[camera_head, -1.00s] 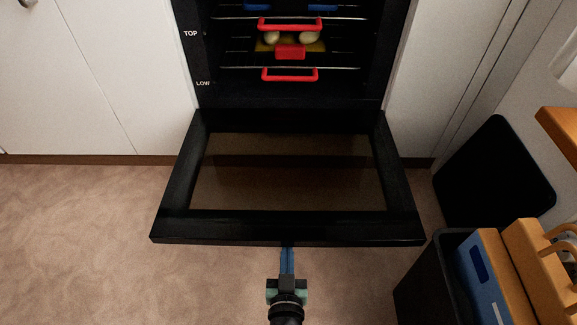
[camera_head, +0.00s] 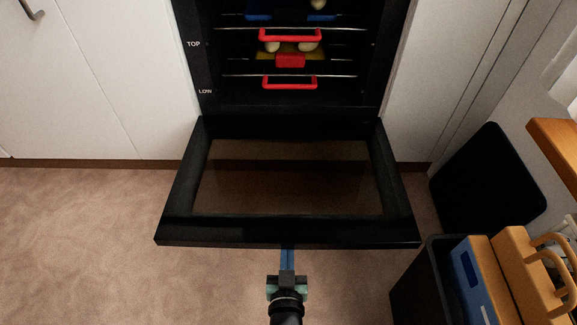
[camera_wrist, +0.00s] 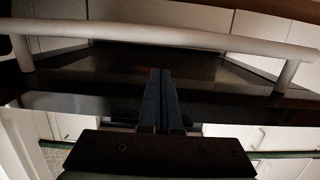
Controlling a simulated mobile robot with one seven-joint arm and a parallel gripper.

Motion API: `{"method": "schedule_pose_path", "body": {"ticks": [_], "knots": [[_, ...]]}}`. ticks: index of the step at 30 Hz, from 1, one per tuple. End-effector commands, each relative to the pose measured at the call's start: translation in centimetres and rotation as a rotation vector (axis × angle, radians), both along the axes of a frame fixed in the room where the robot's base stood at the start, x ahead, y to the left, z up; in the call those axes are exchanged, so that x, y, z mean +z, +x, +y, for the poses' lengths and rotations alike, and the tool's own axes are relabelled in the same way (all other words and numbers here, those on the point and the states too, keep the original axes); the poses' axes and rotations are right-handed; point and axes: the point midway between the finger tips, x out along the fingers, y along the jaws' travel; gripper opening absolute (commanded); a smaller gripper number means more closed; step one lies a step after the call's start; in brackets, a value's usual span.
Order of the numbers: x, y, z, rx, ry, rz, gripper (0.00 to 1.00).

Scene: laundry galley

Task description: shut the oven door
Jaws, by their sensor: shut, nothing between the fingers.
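The black oven door (camera_head: 288,229) hangs open from its bottom edge, lying roughly level in front of the oven (camera_head: 205,70), with its glass window facing up. My gripper (camera_head: 287,252) is at the middle of the door's front edge, its blue fingers together and empty, the tips partly hidden under that edge. In the wrist view the shut fingers (camera_wrist: 160,85) point toward the dark door (camera_wrist: 100,65). A pale bar handle (camera_wrist: 180,36) spans the door there, beyond the fingertips. I cannot tell whether the fingers touch the door.
Inside the oven are racks, a red-handled dish (camera_head: 290,82) with pale round items, and a blue dish (camera_head: 258,15). To the right stand a dark bin (camera_head: 415,285) with boards and a black panel (camera_head: 485,185). Carpet (camera_head: 80,240) at left is clear.

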Motion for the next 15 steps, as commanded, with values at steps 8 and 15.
{"method": "schedule_pose_path", "body": {"ticks": [8, 15], "knots": [[6.4, 0.9, 0.0, -0.001, 0.001, -0.009, 0.00], [10.5, 1.4, 0.0, -0.002, 0.001, -0.009, 0.00]]}}
